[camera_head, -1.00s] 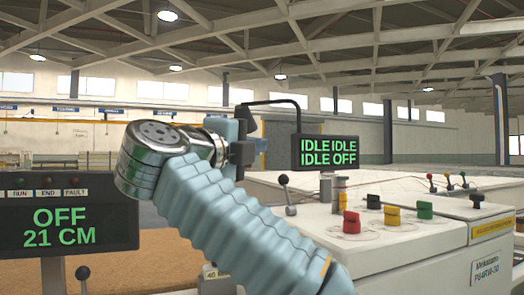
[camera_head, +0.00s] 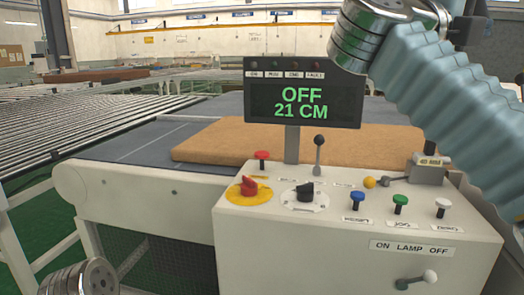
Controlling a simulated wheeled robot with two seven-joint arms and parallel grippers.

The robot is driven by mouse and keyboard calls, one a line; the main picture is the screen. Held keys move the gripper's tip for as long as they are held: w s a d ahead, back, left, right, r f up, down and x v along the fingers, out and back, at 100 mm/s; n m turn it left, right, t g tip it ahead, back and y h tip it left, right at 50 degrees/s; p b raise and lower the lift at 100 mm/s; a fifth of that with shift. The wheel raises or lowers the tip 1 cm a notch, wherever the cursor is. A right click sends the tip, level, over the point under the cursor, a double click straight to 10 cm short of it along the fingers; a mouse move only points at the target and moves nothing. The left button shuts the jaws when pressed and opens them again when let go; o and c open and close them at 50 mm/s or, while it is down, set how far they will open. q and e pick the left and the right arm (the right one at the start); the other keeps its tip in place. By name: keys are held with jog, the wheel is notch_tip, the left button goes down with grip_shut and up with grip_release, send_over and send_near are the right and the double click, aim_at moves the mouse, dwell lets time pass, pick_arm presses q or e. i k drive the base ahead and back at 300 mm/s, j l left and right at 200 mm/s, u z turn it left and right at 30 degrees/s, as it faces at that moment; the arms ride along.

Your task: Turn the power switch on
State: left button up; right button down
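A white control box (camera_head: 350,245) stands in front of me. On its top left is a red rotary knob (camera_head: 248,187) on a round yellow plate; no power label on it is readable. Beside it is a black rotary knob (camera_head: 305,192) on a white dial. The dark display (camera_head: 303,93) behind reads "OFF" and "21 CM" in green. My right arm crosses the upper right, above the box and apart from the knobs. My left arm shows only as a metal joint at the bottom left corner. I see no fingertips of either gripper.
A black-ball lever (camera_head: 318,155), a red button (camera_head: 262,160) and blue (camera_head: 357,201), green (camera_head: 400,203) and white (camera_head: 443,206) buttons sit on the box. A lever (camera_head: 417,280) is under "ON LAMP OFF". A brown mattress (camera_head: 215,140) lies behind.

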aim_at(249, 188)
jog(key=k+j, duration=0.1)
jog(key=j, duration=0.3)
jog(key=k+j, duration=0.1)
jog(key=j, duration=0.25)
jog(key=k+j, duration=0.1)
jog(key=j, duration=0.3)
jog(key=k+j, duration=0.1)
jog(key=j, duration=0.25)
